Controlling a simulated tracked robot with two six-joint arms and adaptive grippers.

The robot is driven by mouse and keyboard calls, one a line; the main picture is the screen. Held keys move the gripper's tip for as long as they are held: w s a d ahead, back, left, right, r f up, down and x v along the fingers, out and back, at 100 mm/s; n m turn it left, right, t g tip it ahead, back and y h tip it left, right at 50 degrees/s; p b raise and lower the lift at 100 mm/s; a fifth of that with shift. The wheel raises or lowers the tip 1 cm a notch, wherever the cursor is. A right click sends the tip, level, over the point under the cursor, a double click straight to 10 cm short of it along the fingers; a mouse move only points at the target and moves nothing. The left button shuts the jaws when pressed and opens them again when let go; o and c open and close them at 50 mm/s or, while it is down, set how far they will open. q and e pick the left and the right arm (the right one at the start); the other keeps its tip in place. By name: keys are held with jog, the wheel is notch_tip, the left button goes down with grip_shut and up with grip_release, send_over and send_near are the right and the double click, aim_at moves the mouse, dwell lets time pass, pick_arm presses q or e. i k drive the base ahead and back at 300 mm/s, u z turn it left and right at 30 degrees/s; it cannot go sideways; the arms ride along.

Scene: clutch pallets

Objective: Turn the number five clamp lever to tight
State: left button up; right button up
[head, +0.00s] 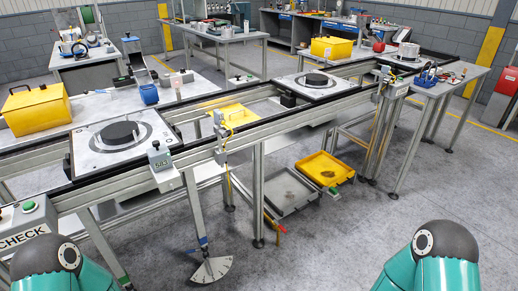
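No lever with a readable number five shows. A white fan-shaped plate with scale marks (212,270) sits low at the front, at the foot of a conveyor leg. A thin post with a blue band (203,242) stands at its top; I cannot tell whether this is the clamp lever. A small orange-red and yellow handle (279,228) hangs low beside a leg right of it. A grey box with a small unreadable label (160,158) is on the conveyor's front edge. Neither of my grippers is in view; only my teal arm parts show at the bottom corners.
The conveyor (205,150) runs diagonally with pallets (88,150) bearing dark discs. A grey tray (291,204) and a yellow tray (310,165) are under it. A CHECK panel with a green button (28,207) is at left. The floor (330,245) in front is clear.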

aim_at(222, 133)
jog(key=z, duration=0.45)
jog(key=i, duration=1.4)
jog(key=u, duration=0.4)
